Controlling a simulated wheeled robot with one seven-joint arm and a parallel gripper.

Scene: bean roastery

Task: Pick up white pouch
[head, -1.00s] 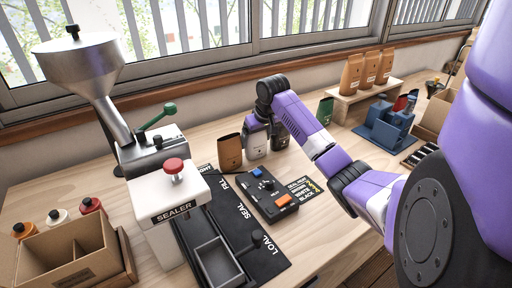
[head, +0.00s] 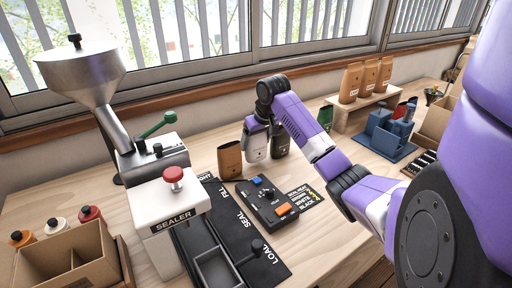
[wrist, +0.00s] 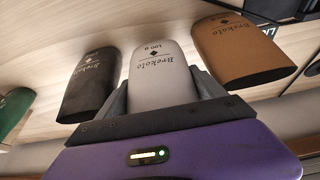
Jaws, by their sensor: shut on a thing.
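The white pouch (wrist: 162,75) stands between the two jaws of my gripper (wrist: 165,95) in the wrist view, and the jaws are shut on it. In the head view the white pouch (head: 255,146) shows below my gripper (head: 262,118), between a brown pouch and a black pouch. The jaws themselves are mostly hidden there by my wrist. I cannot tell whether the pouch's base touches the table.
The brown pouch (head: 230,160) and black pouch (head: 280,143) stand close on either side. A green pouch (head: 325,115) is farther right. A control box (head: 267,200) and the sealer (head: 168,205) are nearer. Brown pouches stand on a shelf (head: 358,108).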

